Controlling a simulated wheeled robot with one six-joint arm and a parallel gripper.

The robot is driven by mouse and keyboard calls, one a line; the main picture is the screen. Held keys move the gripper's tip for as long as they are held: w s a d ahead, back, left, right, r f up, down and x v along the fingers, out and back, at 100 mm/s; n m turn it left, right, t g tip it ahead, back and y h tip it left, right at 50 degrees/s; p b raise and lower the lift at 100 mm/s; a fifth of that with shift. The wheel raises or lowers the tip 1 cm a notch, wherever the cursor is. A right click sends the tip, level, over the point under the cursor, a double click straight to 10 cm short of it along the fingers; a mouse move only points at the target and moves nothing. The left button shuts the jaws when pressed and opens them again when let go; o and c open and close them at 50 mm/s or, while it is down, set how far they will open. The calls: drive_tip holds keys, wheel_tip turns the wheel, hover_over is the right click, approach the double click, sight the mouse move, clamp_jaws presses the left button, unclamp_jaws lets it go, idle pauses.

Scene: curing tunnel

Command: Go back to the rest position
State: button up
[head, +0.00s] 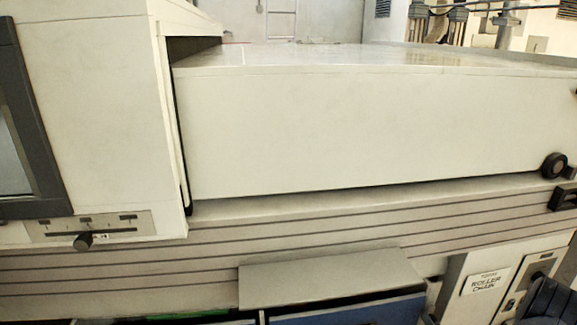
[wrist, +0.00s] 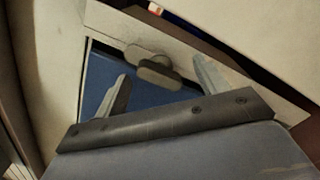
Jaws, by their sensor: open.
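My gripper (wrist: 161,66) shows in the wrist view with its two pale fingers spread apart. A grey rounded handle or knob (wrist: 152,66) appears between and beyond the fingertips, in front of a blue panel (wrist: 105,72) set in a pale frame. I see nothing held in the fingers, and I cannot tell whether they touch the grey piece. In the head view my gripper is not clearly seen.
In the head view, a long white machine cover (head: 370,130) fills the middle. A slider panel (head: 88,228) is at left, a black knob (head: 553,166) at right. A grey flap (head: 330,278) sits above blue fronts (head: 345,312).

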drive_tip(key=n+b, duration=0.2)
drive_tip(key=n, duration=0.7)
drive_tip(key=shift+a+n, duration=0.1)
drive_tip(key=shift+n, duration=0.2)
idle(0.4)
